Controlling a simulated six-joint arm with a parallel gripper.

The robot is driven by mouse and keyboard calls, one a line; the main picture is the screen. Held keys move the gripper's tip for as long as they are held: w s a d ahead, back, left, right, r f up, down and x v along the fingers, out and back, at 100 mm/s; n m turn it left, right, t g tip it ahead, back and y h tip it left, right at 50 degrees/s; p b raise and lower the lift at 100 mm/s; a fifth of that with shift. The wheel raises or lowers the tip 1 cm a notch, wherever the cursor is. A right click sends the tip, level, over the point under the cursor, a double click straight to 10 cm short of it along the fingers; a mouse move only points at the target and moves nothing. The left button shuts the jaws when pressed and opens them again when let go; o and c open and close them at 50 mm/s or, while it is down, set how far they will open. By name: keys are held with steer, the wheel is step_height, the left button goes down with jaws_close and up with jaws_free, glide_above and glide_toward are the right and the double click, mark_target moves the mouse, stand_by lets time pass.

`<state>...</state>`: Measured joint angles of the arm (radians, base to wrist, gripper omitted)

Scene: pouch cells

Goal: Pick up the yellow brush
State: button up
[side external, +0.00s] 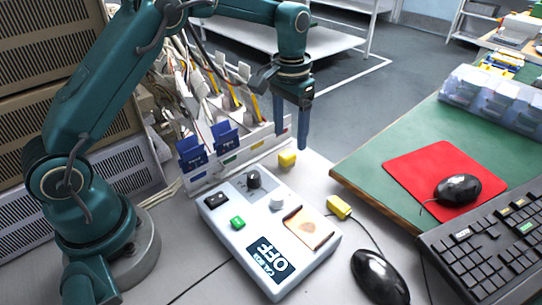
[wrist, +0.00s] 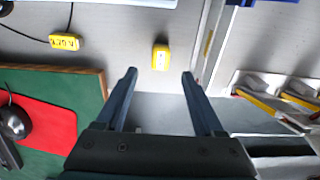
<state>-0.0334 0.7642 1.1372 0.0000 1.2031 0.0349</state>
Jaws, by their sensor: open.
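A small yellow block (side external: 287,159) stands on the pale bench behind the white box; it also shows in the wrist view (wrist: 160,57). I cannot tell whether it is the yellow brush, as no bristles show. My gripper (side external: 291,132) is open and empty, fingers pointing down, above and close to the block in the side view. In the wrist view the block lies just beyond the gap between the fingertips (wrist: 159,73). A second yellow piece (side external: 339,207) with a cable lies to the right; in the wrist view it is a small readout (wrist: 65,42).
A white box (side external: 240,240) marked OFF lies in front. A rack (side external: 240,152) of white pouches with yellow strips stands behind left. A green mat (side external: 400,150) with a red pad (side external: 420,165), mice and a keyboard (side external: 490,250) are at right.

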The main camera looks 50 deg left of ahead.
mark_target(287, 154)
steer(key=shift+s+f, duration=0.25)
steer(key=shift+f, duration=3)
jaws_close()
